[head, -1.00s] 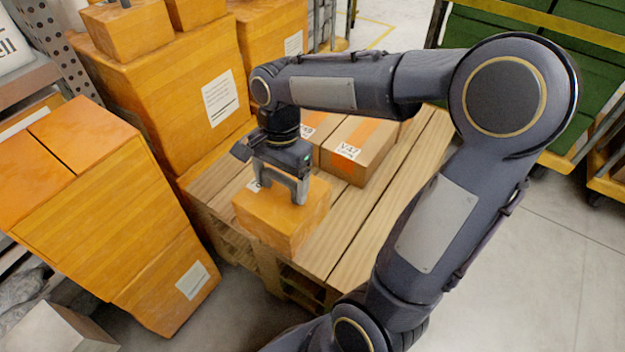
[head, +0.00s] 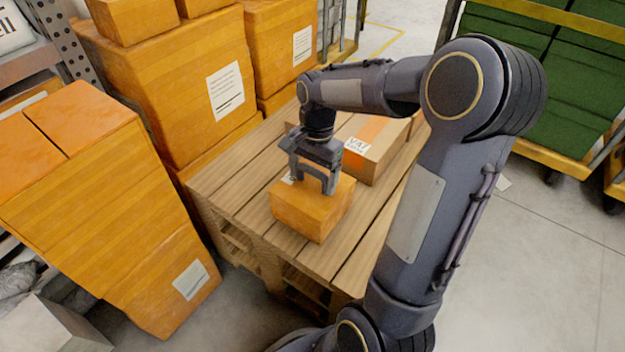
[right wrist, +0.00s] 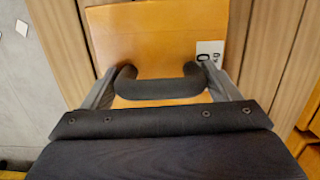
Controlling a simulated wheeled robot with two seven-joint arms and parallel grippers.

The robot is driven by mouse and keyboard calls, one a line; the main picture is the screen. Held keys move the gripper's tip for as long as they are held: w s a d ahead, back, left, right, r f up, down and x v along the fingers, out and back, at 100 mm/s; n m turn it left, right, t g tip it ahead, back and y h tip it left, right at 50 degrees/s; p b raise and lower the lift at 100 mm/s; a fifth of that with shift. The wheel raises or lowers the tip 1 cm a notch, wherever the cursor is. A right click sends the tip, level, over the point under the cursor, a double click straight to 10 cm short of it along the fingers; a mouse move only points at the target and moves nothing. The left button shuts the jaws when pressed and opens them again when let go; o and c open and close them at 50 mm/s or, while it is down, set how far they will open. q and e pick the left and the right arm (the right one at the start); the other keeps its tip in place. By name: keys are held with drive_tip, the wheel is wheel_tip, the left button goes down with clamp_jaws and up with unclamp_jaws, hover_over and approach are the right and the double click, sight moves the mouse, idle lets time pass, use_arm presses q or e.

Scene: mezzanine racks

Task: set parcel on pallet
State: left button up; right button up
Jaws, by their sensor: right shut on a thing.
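The orange parcel (head: 312,207) is over the front part of the wooden pallet (head: 236,188). My right gripper (head: 313,186) is above it and shut on the parcel's top. I cannot tell whether the parcel's underside touches the slats. In the right wrist view the parcel (right wrist: 150,40) fills the space ahead of my right gripper (right wrist: 158,85), with a dark bar between the fingers and a white label at the parcel's right edge. Pallet boards show on both sides of it. My left gripper is not in view.
Brown cartons with orange tape (head: 376,150) stand on the pallet behind the parcel. Large orange boxes (head: 180,90) stack behind the pallet's left side, and more orange boxes (head: 100,190) stand at left. Green crates (head: 505,75) are at back right.

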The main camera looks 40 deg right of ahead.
sight(315, 181)
drive_tip(key=shift+f, duration=0.45)
drive_tip(key=o, duration=2)
drive_tip(key=shift+f, duration=0.1)
drive_tip(key=shift+c, duration=0.2)
wheel_tip(315, 181, up, 11)
drive_tip(key=d+p, duration=0.1)
drive_tip(key=p, duration=0.4)
drive_tip(key=s+a+n+t+y, duration=0.2)
drive_tip(key=s+a+n+t, duration=0.4)
drive_tip(key=s+a+n, duration=0.6)
drive_tip(key=s+a, duration=0.2)
drive_tip(key=s, duration=0.1)
drive_tip(key=shift+s+r+n, duration=0.3)
drive_tip(key=shift+s+n, duration=0.1)
